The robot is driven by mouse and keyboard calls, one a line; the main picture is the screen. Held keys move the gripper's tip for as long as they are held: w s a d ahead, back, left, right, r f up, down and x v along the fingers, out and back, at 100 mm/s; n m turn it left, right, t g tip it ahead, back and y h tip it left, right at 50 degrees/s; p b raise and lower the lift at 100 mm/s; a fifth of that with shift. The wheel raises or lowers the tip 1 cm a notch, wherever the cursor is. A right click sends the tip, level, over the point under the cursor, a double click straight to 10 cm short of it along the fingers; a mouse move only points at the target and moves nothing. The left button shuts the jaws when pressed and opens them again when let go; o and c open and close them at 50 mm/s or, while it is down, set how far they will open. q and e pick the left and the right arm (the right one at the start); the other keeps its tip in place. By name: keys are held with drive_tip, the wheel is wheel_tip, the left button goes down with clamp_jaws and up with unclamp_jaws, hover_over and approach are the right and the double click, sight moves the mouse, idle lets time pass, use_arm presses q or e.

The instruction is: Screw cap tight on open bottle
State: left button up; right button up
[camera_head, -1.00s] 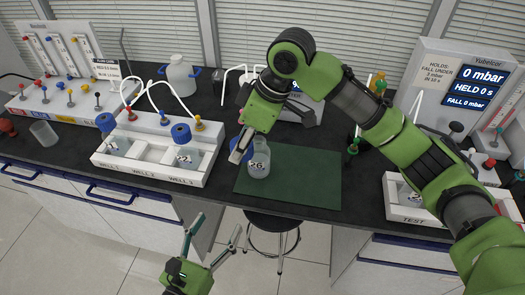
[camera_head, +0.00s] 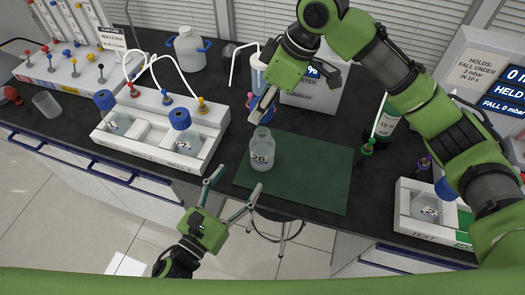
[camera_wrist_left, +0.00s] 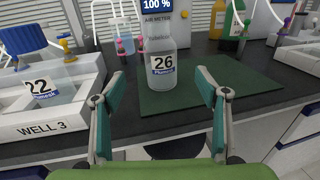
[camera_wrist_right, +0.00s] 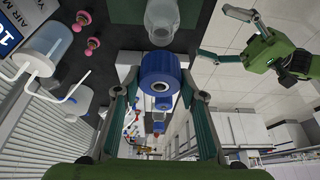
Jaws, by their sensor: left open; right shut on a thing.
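The open bottle (camera_head: 262,152), labelled 26, stands upright on the green mat (camera_head: 310,180). Its bare neck shows in the right wrist view (camera_wrist_right: 163,22). My right gripper (camera_head: 264,104) is just behind and above the bottle. It is shut on a blue cap (camera_wrist_right: 160,72), which is apart from the bottle neck. The head view hides part of the cap behind the fingers. My left gripper (camera_head: 238,181) is open and empty at the bench's front edge, in front of the bottle. In the left wrist view the bottle (camera_wrist_left: 162,68) stands beyond and between its spread fingers.
A white tray (camera_head: 150,150) with wells and blue-capped bottles stands left of the mat. A TEST tray (camera_head: 435,232) with a bottle is at the right. The air meter (camera_head: 312,95) and a green bottle (camera_head: 385,125) stand behind. The mat's right half is clear.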

use_arm(q)
drive_tip(key=x, duration=1.1)
drive_tip(key=shift+w, duration=0.1)
drive_tip(key=c, duration=1.7)
use_arm(e)
hover_over(259, 132)
drive_tip(key=d, duration=0.1)
drive_tip(key=shift+f, duration=2.45)
drive_tip(key=shift+s+f, duration=0.1)
drive_tip(key=shift+f, duration=0.8)
drive_tip(key=shift+f, duration=0.5)
